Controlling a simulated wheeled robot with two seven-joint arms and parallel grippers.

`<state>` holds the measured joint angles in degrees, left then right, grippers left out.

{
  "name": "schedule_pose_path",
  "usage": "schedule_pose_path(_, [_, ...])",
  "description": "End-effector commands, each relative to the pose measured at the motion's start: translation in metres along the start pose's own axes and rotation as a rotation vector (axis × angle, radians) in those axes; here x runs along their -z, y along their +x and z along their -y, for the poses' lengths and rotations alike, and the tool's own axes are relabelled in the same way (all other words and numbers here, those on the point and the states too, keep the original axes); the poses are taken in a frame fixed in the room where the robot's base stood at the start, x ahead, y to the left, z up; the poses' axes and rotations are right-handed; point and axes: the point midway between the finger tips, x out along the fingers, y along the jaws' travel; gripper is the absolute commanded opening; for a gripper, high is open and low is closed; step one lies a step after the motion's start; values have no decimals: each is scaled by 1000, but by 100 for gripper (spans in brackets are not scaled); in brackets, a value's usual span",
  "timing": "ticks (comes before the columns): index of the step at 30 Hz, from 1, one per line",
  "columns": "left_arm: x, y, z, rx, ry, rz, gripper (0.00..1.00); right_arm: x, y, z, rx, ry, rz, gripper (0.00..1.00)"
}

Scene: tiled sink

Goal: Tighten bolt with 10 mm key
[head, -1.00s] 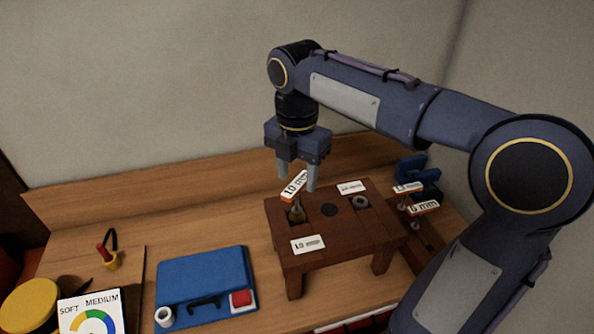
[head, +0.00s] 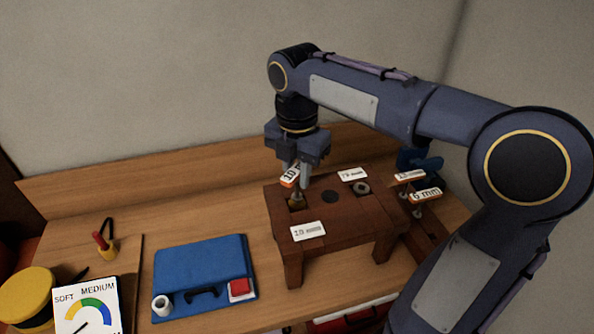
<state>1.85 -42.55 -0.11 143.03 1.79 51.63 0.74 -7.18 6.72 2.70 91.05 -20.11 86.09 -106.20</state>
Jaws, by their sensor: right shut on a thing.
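The 10 mm key, with a white and orange label (head: 289,177), stands over the brass-coloured bolt (head: 297,202) in the left recess of a dark wooden block (head: 283,228). My right gripper (head: 298,185) points down and is shut on the key, partly hiding its label and shaft. The key's lower end is at the bolt; I cannot tell how fully it is seated. A white label reading 10 mm (head: 308,231) lies on the block in front of this bolt. My left gripper is not in view.
Other labelled keys (head: 425,195) stand in a rack to the right of the block. A blue case (head: 203,268), a red-handled tool (head: 102,241), a yellow round object (head: 27,294) and a SOFT/MEDIUM dial card (head: 87,308) are at the left. A blue vise-like object (head: 428,164) is behind right.

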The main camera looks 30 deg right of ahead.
Motion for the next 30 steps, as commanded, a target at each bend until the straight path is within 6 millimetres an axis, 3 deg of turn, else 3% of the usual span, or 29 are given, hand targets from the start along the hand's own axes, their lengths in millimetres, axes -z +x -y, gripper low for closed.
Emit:
schedule_pose_path(13, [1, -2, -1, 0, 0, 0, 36, 0, -1, 0, 0, 31, 0, 5])
schedule_pose_path(24, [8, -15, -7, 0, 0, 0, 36, 0, -2, 0, 1, 505, 0, 5])
schedule_pose_path(30, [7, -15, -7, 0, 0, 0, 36, 0, 0, 0, -2, 553, 0, 5])
